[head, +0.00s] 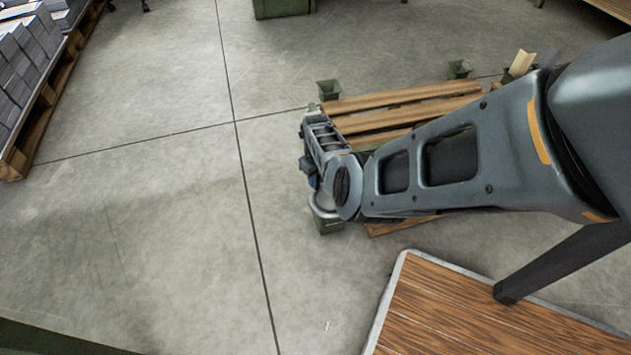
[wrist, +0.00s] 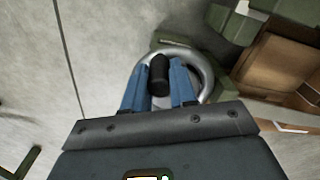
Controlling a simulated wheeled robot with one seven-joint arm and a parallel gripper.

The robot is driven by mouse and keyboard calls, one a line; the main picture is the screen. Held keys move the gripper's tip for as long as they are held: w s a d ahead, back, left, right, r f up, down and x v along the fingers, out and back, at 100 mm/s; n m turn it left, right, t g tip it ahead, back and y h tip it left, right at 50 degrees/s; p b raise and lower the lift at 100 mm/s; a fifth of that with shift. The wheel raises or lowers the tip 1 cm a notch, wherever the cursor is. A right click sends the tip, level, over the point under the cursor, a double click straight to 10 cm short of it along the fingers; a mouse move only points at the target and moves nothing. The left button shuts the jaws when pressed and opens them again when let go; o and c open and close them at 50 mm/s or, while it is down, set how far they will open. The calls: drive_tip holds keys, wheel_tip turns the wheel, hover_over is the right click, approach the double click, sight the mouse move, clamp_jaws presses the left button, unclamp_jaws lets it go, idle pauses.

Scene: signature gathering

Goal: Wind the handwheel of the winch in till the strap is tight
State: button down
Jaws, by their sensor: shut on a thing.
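The handwheel is a silver ring (wrist: 207,68) in the wrist view, with a black knob (wrist: 159,76) standing up from its rim. My gripper (wrist: 160,82) has its blue fingers on either side of the knob and is shut on it. In the head view the wheel's pale rim (head: 320,208) shows just below my gripper (head: 313,181), above a small dark green body (head: 329,228). My wrist hides much of the wheel there. I cannot make out the strap or tell how tight it is.
A slatted wooden pallet (head: 400,96) lies beneath my arm, with green corner posts (head: 329,89) at its edge. A wooden-topped table (head: 470,312) stands at the lower right. Grey blocks on a pallet (head: 18,160) are at the far left. The concrete floor between is clear.

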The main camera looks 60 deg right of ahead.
drive_tip(key=shift+s+d, duration=0.1)
drive_tip(key=shift+d, duration=0.1)
idle(0.4)
drive_tip(key=c, duration=0.9)
unclamp_jaws()
wheel_tip(320, 180, up, 8)
drive_tip(key=p, duration=0.4)
drive_tip(key=shift+f+p, duration=0.1)
drive_tip(key=shift+p, duration=0.25)
